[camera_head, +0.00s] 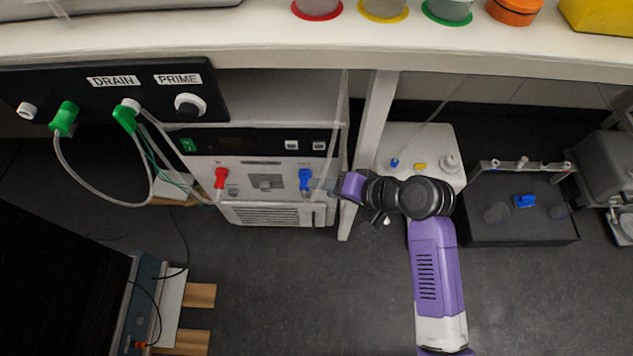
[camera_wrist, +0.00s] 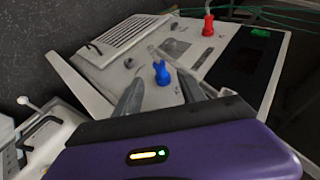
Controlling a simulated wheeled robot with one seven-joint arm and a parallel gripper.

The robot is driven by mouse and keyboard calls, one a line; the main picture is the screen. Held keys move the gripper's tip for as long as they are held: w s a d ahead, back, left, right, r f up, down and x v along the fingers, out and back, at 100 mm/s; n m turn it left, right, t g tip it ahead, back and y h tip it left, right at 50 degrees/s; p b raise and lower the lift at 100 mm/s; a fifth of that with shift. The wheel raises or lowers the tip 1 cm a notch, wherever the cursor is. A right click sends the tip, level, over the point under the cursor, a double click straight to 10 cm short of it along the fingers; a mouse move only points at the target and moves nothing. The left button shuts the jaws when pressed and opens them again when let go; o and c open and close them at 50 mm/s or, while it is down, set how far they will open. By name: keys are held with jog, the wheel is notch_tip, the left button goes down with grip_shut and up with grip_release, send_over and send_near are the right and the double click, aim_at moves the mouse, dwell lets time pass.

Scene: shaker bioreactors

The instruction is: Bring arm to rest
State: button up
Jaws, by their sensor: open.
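My purple and black arm reaches up from the lower right in the head view and bends left toward a white machine (camera_head: 265,180) under the bench. My gripper (camera_head: 325,186) is at the arm's left end, close to the machine's blue valve (camera_head: 305,179). In the wrist view my gripper (camera_wrist: 160,90) is open, its two grey fingers spread apart. The blue valve (camera_wrist: 161,73) shows between and just beyond the fingertips, and nothing is held. Whether a finger touches the valve cannot be told. A red valve (camera_wrist: 208,25) stands farther off on the same machine.
A bench leg (camera_head: 368,150) stands right beside my gripper. A white box (camera_head: 425,140) and a dark tray-like unit (camera_head: 520,230) are to the right. The panel (camera_head: 100,85) marked DRAIN and PRIME has hoses at the left. Bare floor (camera_head: 310,290) lies in front.

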jog(key=shift+v, duration=0.75)
